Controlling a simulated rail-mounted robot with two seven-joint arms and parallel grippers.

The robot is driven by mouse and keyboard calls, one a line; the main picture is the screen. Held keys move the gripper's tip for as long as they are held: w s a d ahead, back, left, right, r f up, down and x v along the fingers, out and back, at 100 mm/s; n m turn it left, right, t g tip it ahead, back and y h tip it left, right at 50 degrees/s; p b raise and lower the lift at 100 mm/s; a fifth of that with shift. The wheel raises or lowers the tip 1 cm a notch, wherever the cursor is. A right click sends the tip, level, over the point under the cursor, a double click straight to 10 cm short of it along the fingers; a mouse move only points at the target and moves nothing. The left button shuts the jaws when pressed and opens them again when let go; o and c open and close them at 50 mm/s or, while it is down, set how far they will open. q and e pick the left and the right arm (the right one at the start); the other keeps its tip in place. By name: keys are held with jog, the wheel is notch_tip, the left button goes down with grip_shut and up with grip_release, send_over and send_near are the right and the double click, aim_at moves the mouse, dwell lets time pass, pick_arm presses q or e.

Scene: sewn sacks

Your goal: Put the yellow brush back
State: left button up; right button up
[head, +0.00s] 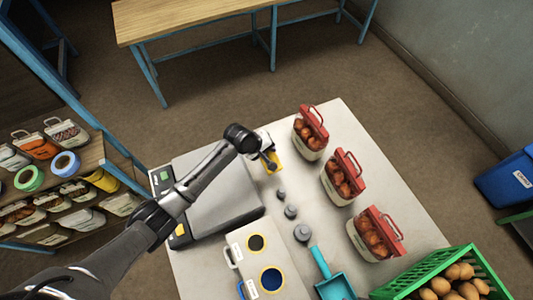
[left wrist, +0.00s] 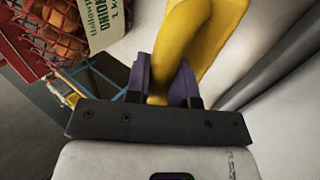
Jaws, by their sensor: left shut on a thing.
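The yellow brush (head: 272,166) shows in the head view as a small yellow patch at my left gripper, over the upper middle of the table. My left gripper (head: 267,157) is shut on it. In the left wrist view the purple fingers (left wrist: 165,85) hold the lower end of the yellow brush (left wrist: 200,40), which reaches up out of the picture. Its bristles cannot be made out. My right gripper is in neither view.
A grey scale (head: 215,200) lies left of several small weights (head: 290,212). Red-topped sacks (head: 343,177) line the table's right side. A teal scoop (head: 334,285), a pale block with round openings (head: 240,255) and a green crate (head: 400,287) stand near the front. A shelf (head: 115,160) stands left.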

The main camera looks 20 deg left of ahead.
pick_arm(q)
jog(key=shift+w+a+f, duration=0.15)
jog(key=shift+a+f, duration=0.1)
jog(key=shift+f, duration=1.95)
jog(key=shift+f, duration=0.1)
jog(key=o, duration=0.8)
